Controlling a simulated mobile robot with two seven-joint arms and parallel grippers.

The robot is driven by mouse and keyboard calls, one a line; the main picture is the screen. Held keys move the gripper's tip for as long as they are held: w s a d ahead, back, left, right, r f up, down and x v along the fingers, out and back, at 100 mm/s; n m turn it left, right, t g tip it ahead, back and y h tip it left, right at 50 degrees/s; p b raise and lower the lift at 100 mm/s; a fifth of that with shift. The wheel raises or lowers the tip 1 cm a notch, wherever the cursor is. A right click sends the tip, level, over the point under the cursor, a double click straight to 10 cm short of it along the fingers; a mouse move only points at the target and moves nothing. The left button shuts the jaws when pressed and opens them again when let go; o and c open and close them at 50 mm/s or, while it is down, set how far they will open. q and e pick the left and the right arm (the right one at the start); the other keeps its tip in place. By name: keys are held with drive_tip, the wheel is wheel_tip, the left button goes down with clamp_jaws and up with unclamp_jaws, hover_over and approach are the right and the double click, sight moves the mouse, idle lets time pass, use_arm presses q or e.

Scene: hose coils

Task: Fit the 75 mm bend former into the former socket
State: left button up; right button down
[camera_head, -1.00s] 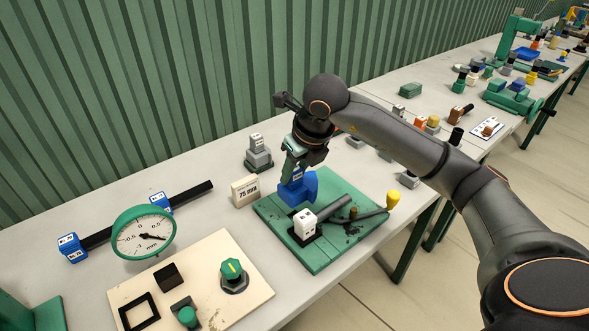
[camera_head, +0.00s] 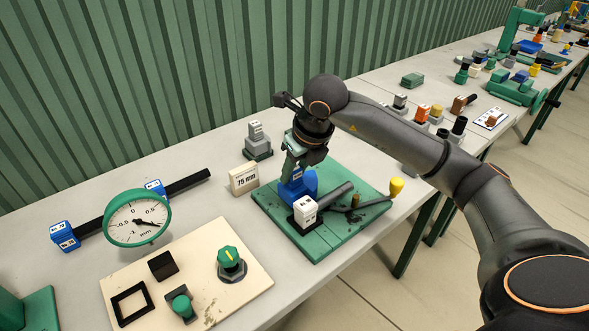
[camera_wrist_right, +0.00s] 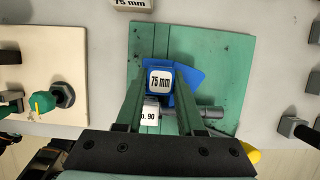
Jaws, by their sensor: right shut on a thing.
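The 75 mm bend former is a blue block (camera_head: 309,184) with a white label; it also shows in the wrist view (camera_wrist_right: 190,76), its label reading "75 mm". My right gripper (camera_head: 297,172) is shut on it, with its two green fingers (camera_wrist_right: 160,90) on either side. The former is over the back left part of the green board (camera_head: 349,233), behind a white-topped block (camera_head: 305,208) and a grey bar (camera_head: 333,197). The former socket is not visible; the former and gripper cover that area. I cannot tell whether the former touches the board. My left gripper is not in view.
A "75 mm" sign (camera_head: 243,179) stands behind the board. A yellow-knobbed lever (camera_head: 396,186) is at its right. A cream panel (camera_head: 215,285) with a green knob and a round dial gauge (camera_head: 137,218) are at left. Several small parts stand farther right.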

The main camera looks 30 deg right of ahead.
drive_tip(key=shift+f+b, duration=0.9)
drive_tip(key=shift+f, duration=0.25)
drive_tip(key=shift+r, duration=0.1)
drive_tip(key=shift+c, duration=1)
unclamp_jaws()
drive_tip(key=shift+r, duration=0.15)
drive_tip(key=shift+p+v, duration=1.35)
drive_tip(key=shift+v, duration=0.65)
drive_tip(key=shift+s+r, duration=0.1)
